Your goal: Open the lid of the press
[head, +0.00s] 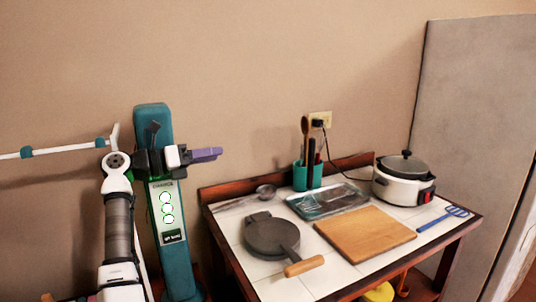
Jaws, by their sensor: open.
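The press (270,236) is a dark grey, round, flat device with a light wooden handle (304,266) pointing to the front right. It sits on the left front part of the tiled table, and its lid lies down flat. My gripper (207,154) has purple fingers pointing right. It appears up and to the left of the press, apart from it, with nothing visible in its fingers. The gap between the fingers is hard to make out at this angle.
A wooden board (364,235) lies right of the press. Behind are a ladle (265,191), a glass tray (328,201) and a teal utensil holder (308,176). A white cooker (402,180) and blue spatula (442,218) are at the right.

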